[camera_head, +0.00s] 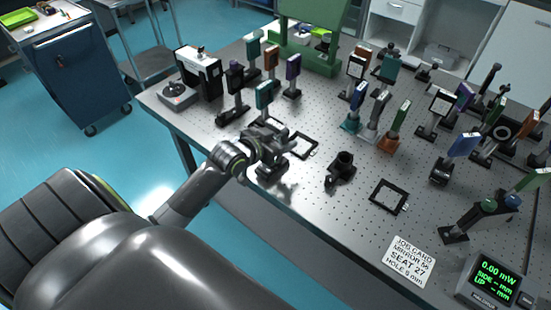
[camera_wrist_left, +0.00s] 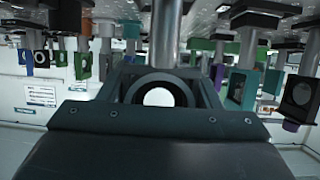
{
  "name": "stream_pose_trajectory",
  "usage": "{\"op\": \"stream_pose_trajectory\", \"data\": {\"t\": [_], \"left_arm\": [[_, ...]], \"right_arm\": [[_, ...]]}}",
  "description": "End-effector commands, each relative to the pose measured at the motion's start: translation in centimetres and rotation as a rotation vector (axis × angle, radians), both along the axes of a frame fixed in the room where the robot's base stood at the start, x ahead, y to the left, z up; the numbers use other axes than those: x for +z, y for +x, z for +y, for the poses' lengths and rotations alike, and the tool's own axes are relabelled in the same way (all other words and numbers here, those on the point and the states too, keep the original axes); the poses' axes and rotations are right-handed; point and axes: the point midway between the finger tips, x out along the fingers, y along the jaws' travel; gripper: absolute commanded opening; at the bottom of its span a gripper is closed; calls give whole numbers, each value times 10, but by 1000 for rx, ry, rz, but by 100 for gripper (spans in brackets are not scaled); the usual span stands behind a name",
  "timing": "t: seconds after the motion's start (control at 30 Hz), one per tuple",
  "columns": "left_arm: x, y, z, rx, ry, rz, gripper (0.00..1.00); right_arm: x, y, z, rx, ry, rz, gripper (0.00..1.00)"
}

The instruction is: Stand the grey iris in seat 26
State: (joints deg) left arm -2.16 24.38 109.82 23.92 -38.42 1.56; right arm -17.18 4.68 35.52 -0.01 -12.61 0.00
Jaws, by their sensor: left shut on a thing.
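My left gripper (camera_head: 277,146) is over the left front part of the optical table. It is shut on a grey post-mounted iris, whose round opening (camera_wrist_left: 158,96) shows between the jaws in the left wrist view. The iris's grey post (camera_wrist_left: 166,35) runs toward the table, which is at the top of that upside-down view. In the head view the gripper mostly hides the iris, and a dark base (camera_head: 272,170) shows beneath it. I cannot tell whether the base touches the table. Two black square frames lie on the table, one beside the gripper (camera_head: 303,146) and one further right (camera_head: 389,197); no seat number is readable on either.
An empty-looking black post holder (camera_head: 341,166) stands right of the gripper. Several mounted optics crowd the back and right. A job card (camera_head: 408,261) reading seat 27 and a power meter (camera_head: 492,282) are at the front right. Bare table lies around the right frame.

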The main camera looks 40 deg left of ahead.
Motion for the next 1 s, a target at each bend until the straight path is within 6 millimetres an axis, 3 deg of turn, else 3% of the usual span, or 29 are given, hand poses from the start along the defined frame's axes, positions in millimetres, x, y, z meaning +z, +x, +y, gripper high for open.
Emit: {"op": "stream_pose_trajectory", "data": {"t": [0.07, 0.3, 0.67, 1.0], "left_arm": [[0, 0, 0, 0, 1, 1, 33], [0, 0, 0, 0, 1, 1, 1], [10, 1, 0, -2, 3, -6, 0], [72, 1, 0, -4, 5, -9, 0]], "right_arm": [[0, 0, 0, 0, 0, 0, 0], [0, 0, 1, -1, 1, 0, 0], [0, 0, 3, -1, 3, 0, 0], [-2, 0, 3, -1, 3, 0, 0]]}}
